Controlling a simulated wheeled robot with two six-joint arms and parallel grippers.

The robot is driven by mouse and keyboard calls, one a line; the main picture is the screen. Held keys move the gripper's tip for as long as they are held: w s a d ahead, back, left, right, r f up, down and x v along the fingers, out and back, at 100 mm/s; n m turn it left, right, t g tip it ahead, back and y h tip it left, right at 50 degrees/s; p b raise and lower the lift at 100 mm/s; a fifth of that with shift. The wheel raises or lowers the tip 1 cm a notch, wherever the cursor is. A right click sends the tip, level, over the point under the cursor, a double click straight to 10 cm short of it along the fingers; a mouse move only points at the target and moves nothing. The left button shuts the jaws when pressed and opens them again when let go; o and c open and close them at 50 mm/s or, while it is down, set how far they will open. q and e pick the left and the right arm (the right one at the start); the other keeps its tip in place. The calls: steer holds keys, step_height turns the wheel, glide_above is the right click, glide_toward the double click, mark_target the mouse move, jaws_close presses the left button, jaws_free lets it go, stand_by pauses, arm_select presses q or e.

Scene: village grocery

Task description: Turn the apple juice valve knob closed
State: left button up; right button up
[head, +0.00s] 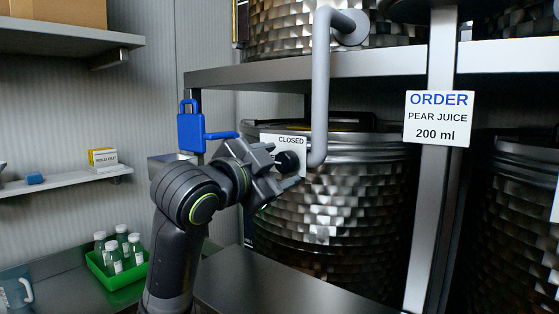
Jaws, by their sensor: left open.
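A black round knob (288,161) sits at the lower end of a grey bent pipe (320,90), in front of a hammered metal tank (340,215). A white sign reading CLOSED (293,142) is just above and behind the knob. My left gripper (283,166) is open, with its fingers at the knob, one above and one below it on the left side. I cannot tell whether the fingers touch the knob. No apple juice label is readable here. My right gripper is not in view.
A white ORDER sign (438,118) reading pear juice 200 ml is on the metal rack post (430,210). A green crate (118,272) of bottles and a mug (16,290) stand at lower left.

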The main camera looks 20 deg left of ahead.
arm_select(q)
steer(key=shift+w+d, duration=0.15)
steer(key=shift+w, duration=0.35)
steer(key=c, duration=1)
